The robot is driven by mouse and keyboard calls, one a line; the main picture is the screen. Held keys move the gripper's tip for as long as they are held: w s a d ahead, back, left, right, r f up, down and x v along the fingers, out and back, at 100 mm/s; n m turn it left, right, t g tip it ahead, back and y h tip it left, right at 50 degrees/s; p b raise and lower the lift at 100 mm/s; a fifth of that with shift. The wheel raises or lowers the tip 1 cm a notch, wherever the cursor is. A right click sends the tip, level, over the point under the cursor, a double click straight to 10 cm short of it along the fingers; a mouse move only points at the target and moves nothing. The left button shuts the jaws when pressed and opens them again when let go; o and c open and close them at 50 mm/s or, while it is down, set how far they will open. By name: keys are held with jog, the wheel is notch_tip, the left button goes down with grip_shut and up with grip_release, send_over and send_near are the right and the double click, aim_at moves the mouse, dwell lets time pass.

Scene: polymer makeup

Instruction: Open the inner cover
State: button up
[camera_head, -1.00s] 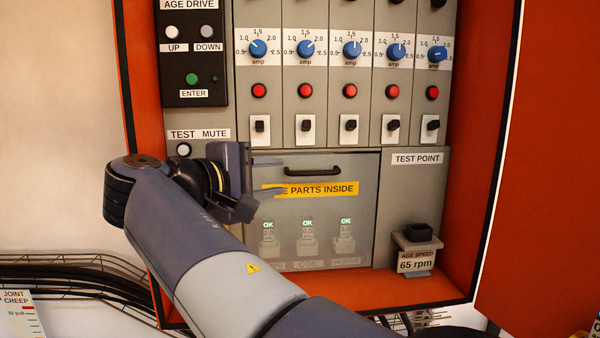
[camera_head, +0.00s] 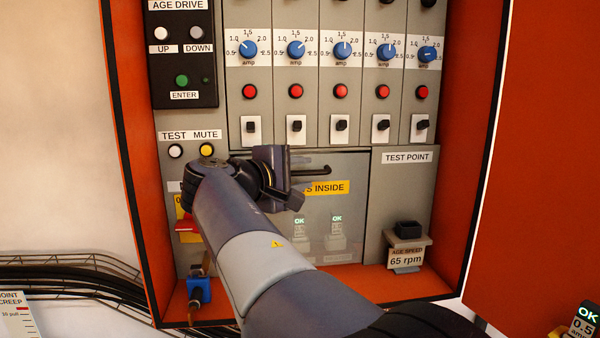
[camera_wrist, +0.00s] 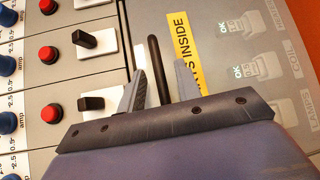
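The inner cover (camera_head: 355,222) is a see-through grey panel, closed flat in the cabinet's lower middle. It has a yellow label (camera_head: 328,188) with "S INSIDE" readable. Its black bar handle (camera_head: 319,171) is near the top edge, partly hidden behind my gripper (camera_head: 303,173). In the wrist view the handle (camera_wrist: 153,62) lies between the two spread fingers of my gripper (camera_wrist: 159,72), with gaps on both sides. I cannot tell how deep the handle sits between them. The left part of the cover is hidden by my arm.
Black switches (camera_head: 340,125), red buttons (camera_head: 340,91) and blue dials (camera_head: 341,49) line the panel above the cover. A black-topped holder marked 65 rpm (camera_head: 406,259) juts out at lower right. The orange cabinet door (camera_head: 545,160) stands open at right.

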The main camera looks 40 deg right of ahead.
grip_shut()
dwell(0.6)
